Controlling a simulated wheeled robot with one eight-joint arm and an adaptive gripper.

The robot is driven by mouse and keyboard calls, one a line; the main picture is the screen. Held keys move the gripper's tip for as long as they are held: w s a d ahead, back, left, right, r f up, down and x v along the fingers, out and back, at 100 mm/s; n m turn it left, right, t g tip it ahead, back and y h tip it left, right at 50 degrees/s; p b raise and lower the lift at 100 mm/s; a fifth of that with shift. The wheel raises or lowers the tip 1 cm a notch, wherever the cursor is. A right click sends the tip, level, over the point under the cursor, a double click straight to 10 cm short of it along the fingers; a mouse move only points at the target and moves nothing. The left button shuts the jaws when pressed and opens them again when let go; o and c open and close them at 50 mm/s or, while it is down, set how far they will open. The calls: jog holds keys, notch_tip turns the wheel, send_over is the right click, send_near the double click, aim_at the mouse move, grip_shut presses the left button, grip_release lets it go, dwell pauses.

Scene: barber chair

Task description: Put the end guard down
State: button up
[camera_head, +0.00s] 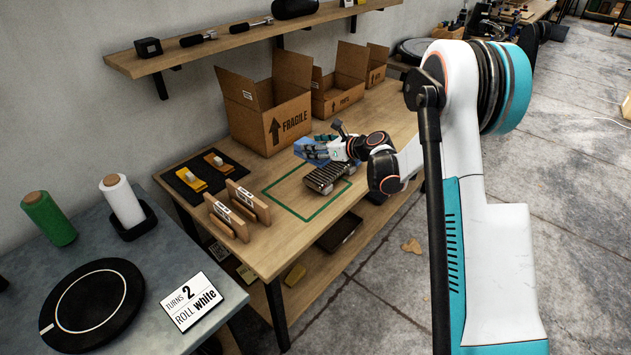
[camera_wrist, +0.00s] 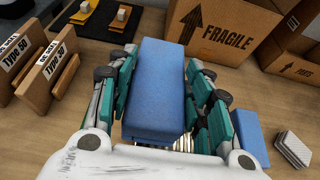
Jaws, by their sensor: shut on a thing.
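The end guard appears to be a blue block (camera_wrist: 160,88), long and box-shaped. My gripper (camera_head: 325,149) is shut on it, with teal fingers along both long sides in the wrist view. In the head view the blue block (camera_head: 308,150) shows at the gripper's end, over the wooden table near the green outline (camera_head: 300,214). A dark ribbed item (camera_head: 326,178) lies within the outline, just below my gripper. A second blue piece (camera_wrist: 250,136) shows right of my fingers in the wrist view. Whether the held block touches anything beneath is hidden.
Open cardboard boxes, one marked FRAGILE (camera_head: 272,108), stand at the table's back. Bare tabletop shows inside the outline's left part.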

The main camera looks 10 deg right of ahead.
aim_at(316, 183)
notch_tip(316, 183, down, 12)
jog(key=b, duration=0.3)
jog(key=shift+r+b, duration=0.1)
jog(key=shift+b, duration=0.3)
jog(key=o, duration=0.9)
jog(key=shift+c, duration=0.2)
jog(key=shift+s+d+r, duration=0.15)
jog(key=p+v, duration=0.3)
jog(key=v, duration=0.8)
jog(key=shift+s, duration=0.3)
jog(key=shift+d, duration=0.15)
